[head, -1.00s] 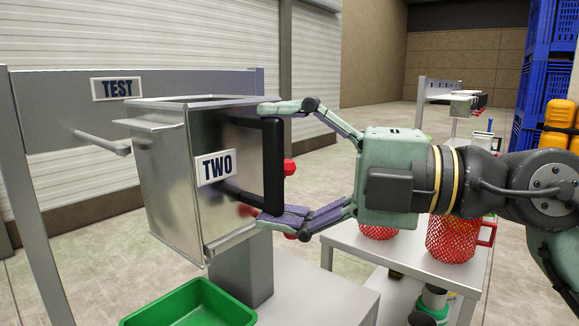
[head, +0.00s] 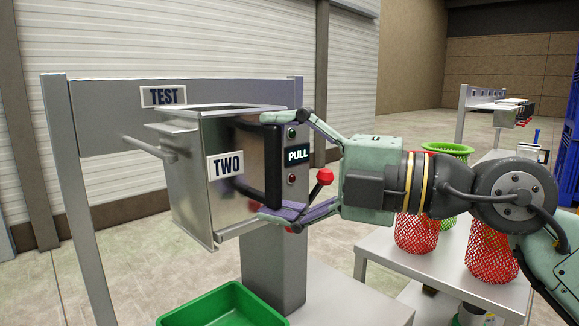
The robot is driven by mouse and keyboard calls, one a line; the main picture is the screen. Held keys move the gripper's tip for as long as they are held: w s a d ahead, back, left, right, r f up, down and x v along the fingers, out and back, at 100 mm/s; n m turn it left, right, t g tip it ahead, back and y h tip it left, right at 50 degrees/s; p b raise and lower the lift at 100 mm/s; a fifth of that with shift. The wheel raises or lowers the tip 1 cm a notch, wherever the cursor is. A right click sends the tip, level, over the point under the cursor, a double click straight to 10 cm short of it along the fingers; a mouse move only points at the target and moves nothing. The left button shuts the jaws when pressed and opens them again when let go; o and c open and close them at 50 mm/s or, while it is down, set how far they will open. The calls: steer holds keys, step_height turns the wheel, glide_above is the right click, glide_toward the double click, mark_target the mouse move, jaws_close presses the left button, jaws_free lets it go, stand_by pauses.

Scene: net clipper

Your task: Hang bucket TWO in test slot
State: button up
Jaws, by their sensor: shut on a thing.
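Bucket TWO (head: 205,200) is a shiny metal box with an open top, a white TWO label and a black handle (head: 271,165) on its right side. My gripper (head: 282,165) is shut on the black handle, one finger above and one below, and holds the bucket upright. The test slot is at the grey crossbar (head: 225,95) with the TEST label (head: 163,96). A metal peg (head: 148,146) sticks out below the label, at the bucket's left. The bucket's top flange (head: 172,127) is close to the peg; I cannot tell whether they touch.
A grey post (head: 275,262) with a PULL sign (head: 298,154) and a red-knobbed lever (head: 323,178) stands behind the bucket and gripper. A green tray (head: 222,306) lies below. Red mesh baskets (head: 416,232) and a green one (head: 447,150) are at right.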

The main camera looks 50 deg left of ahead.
mark_target(258, 177)
steer(key=shift+s+a+r+p, duration=0.15)
steer(key=shift+s+a, duration=0.1)
steer(key=shift+a, duration=1.8)
steer(key=shift+s+a+f+p, duration=0.1)
steer(key=shift+s+a+p, duration=0.1)
steer(key=shift+a, duration=1.85)
steer(key=shift+d, duration=0.2)
steer(key=shift+f+b, duration=1.25)
steer(key=shift+f, duration=0.05)
steer(key=o, duration=1.4)
steer(key=shift+o, duration=0.9)
steer(key=shift+f, duration=0.1)
